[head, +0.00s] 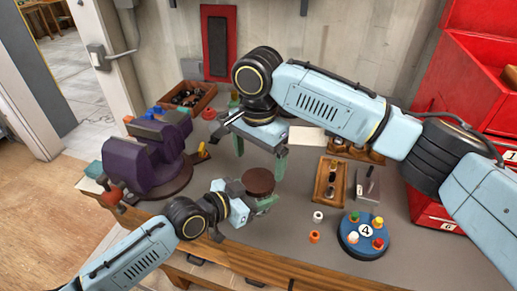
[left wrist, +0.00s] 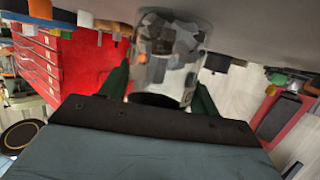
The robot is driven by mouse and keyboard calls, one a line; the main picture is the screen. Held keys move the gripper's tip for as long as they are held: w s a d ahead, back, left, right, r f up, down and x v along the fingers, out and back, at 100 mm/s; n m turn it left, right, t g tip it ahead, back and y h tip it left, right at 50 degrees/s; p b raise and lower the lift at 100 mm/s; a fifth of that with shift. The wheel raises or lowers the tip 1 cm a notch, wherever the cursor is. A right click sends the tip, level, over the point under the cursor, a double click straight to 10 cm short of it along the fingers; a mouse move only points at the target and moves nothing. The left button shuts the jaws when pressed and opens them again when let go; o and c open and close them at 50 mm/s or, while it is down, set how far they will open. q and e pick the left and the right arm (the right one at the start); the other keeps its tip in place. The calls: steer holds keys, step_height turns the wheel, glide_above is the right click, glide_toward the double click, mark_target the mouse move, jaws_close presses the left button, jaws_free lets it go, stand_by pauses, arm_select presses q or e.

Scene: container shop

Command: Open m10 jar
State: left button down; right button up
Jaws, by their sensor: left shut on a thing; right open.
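The jar shows in the head view by its round dark brown lid (head: 259,180), near the front middle of the bench. In the left wrist view its clear body (left wrist: 168,50), with grey pieces inside, sits between the green fingers. My left gripper (head: 262,204) is shut on the jar from the front left, below the lid. My right gripper (head: 260,152) is open, pointing down over the lid, its fingers apart. The lid appears to be on the jar. Most of the jar body is hidden in the head view.
A purple vise (head: 150,155) stands at left. A blue round stand (head: 362,238) with coloured pegs is at right, with white and orange small pieces beside it. A wooden tray (head: 330,182) lies behind it. Red drawers (head: 480,60) rise at far right.

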mark_target(258, 180)
step_height(258, 180, down, 6)
steer(key=shift+r, duration=0.1)
steer(key=shift+c, duration=0.3)
steer(key=c, duration=0.9)
steer(key=n, duration=0.6)
steer(key=shift+d+n, duration=0.1)
steer(key=shift+n, duration=0.3)
steer(key=shift+c, duration=0.2)
steer(key=o, duration=1.1)
steer(key=shift+c, duration=0.2)
steer(key=shift+r, duration=0.15)
